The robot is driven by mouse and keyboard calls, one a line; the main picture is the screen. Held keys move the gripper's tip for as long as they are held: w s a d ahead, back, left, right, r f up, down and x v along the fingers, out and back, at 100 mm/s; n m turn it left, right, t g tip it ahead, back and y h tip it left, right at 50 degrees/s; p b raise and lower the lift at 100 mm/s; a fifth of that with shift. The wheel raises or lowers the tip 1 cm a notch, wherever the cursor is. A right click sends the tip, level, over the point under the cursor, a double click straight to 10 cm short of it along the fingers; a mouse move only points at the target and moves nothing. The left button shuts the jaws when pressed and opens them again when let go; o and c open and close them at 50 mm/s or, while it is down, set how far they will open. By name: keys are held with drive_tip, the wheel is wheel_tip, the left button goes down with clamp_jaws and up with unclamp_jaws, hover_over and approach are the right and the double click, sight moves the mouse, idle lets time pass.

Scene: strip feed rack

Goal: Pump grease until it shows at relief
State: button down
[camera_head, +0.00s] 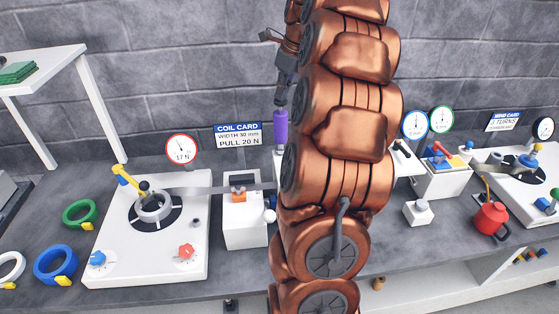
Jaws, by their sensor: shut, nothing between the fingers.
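My gripper (281,101) is dark and points down, left of my copper arm. It looks shut, with its tips just above a purple upright cylinder (281,129). I cannot tell whether they touch it. The cylinder stands behind the bench equipment, and its lower part is partly hidden by my arm. A red can-like vessel with a dark handle (490,218) stands on the bench at the right. I cannot make out which part is the grease relief, and no grease is visible. My arm hides the middle of the bench.
A white reel plate (190,250) with a yellow lever stands at the left, beside green and blue rings (56,264). A coil card (238,135) and dial gauges (181,148) stand at the back. A white block (417,212) sits right of my arm. Bare bench shows around it.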

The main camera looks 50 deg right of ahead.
drive_tip(key=shift+f, duration=0.1)
drive_tip(key=shift+f+b, duration=0.3)
drive_tip(key=shift+f, duration=0.3)
drive_tip(key=shift+r+p, duration=1.05)
drive_tip(key=shift+r, duration=1.1)
